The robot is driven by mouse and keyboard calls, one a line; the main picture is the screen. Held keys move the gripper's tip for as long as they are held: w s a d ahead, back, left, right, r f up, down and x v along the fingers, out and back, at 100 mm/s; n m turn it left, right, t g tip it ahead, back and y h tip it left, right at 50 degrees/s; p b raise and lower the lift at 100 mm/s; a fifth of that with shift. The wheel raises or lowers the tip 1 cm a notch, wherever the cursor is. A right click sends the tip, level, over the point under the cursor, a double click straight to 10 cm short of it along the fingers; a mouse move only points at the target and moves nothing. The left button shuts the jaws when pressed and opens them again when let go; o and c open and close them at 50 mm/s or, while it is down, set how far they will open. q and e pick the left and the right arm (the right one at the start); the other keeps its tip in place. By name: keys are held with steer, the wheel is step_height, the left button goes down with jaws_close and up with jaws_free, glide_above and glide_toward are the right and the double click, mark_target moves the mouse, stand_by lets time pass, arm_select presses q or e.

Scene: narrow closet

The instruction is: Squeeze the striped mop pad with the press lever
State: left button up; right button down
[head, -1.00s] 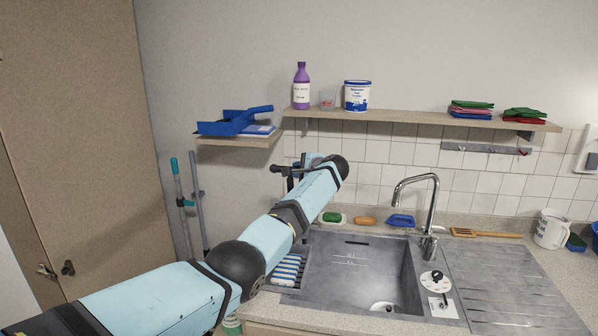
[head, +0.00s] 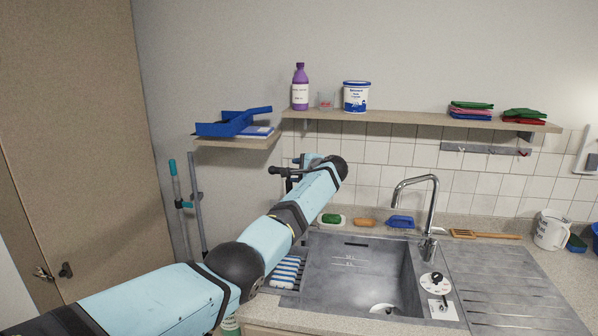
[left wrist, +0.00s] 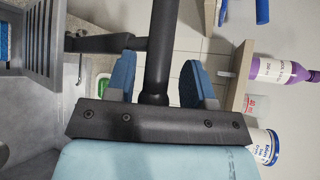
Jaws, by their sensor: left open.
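The striped mop pad (head: 286,270), blue and white, lies on the slatted press at the left side of the sink, partly hidden by my left arm. The dark press lever (head: 279,170) stands behind my arm at the sink's back left. In the left wrist view the dark lever bar (left wrist: 161,45) runs between the two blue fingers of my left gripper (left wrist: 156,78). The fingers are apart, with gaps visible on both sides of the bar. In the head view the gripper is mostly hidden behind my arm. My right gripper is not in view.
The sink basin (head: 352,270) is empty, with a tap (head: 433,205) behind it. A shelf (head: 420,117) holds a purple bottle (head: 300,90), a white tub (head: 357,96) and folded cloths. A lower shelf (head: 240,142) with blue dustpans is close to the lever.

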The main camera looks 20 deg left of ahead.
arm_select(q)
steer(key=b+v, duration=0.2)
steer(key=v, duration=1.2)
steer(key=shift+a, duration=0.1)
